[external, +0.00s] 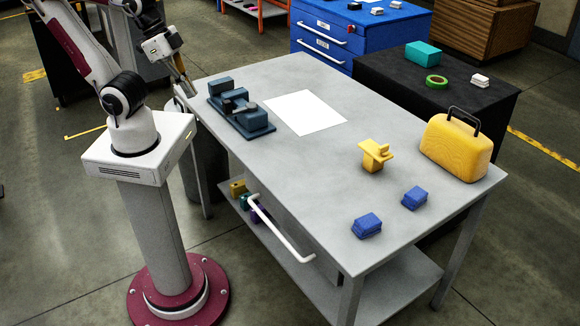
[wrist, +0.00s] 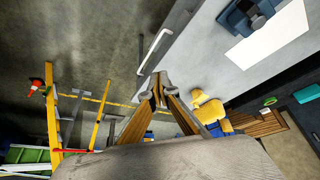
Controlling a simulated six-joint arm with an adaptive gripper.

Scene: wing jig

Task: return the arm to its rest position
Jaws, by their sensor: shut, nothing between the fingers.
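My gripper (external: 189,92) is at the far left corner of the grey work table (external: 300,200), beside the table's edge in the external view. In the wrist view its fingers (wrist: 159,84) come together at the tips, with nothing held. The dark blue wing jig (external: 240,112) sits on the table to the right of my gripper and also shows at the top of the wrist view (wrist: 245,16). My arm is raised over its pedestal at the left.
On the table are a white sheet (external: 306,112), a yellow part (external: 375,156), two blue blocks (external: 367,225) (external: 414,198) and a yellow case (external: 456,148). A white handle (external: 280,228) sticks out at the near side. A black-topped bench (external: 400,78) stands behind.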

